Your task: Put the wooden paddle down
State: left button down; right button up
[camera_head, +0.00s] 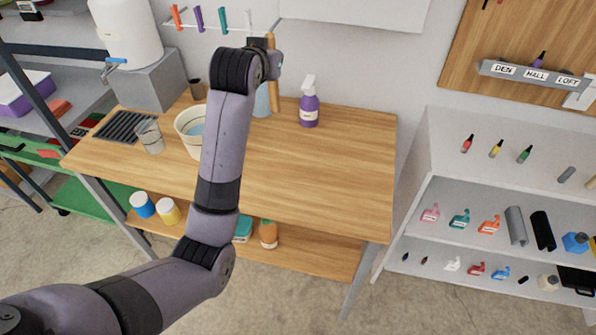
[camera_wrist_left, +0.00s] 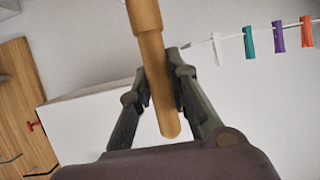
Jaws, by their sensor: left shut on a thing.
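The wooden paddle (camera_head: 275,94) hangs roughly upright near the wall, above the back of the wooden table (camera_head: 330,170). My left gripper (camera_head: 268,46) is shut on its upper part. In the left wrist view, the paddle's round handle (camera_wrist_left: 146,18) passes between the two fingers of my left gripper (camera_wrist_left: 159,72), and its rounded end shows. The paddle's lower end is near a light blue container (camera_head: 261,101); I cannot tell whether they touch. My left forearm hides part of the table. My right gripper is not in view.
A white bucket (camera_head: 184,136) with bluish liquid and a clear cup (camera_head: 150,138) stand on the table's left. A purple spray bottle (camera_head: 309,109) stands at the back. The table's right half is clear. Clothespins (camera_head: 198,19) hang on a line above.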

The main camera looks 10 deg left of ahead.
pick_arm(q)
jog(key=p, duration=0.1)
send_over(276, 112)
jog(key=f, duration=0.7)
jog(key=shift+w+a+f, duration=0.15)
jog(key=shift+w+f, duration=0.1)
jog(key=shift+f, duration=0.15)
notch_tip(276, 112, down, 7)
jog(key=shift+p, duration=0.6)
notch_tip(276, 112, down, 5)
jog(key=shift+f, duration=0.1)
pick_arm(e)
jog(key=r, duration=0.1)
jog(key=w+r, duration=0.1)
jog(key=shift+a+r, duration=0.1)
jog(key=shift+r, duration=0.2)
pick_arm(q)
jog(key=shift+f, duration=0.15)
jog(key=c, duration=1.5)
grip_release()
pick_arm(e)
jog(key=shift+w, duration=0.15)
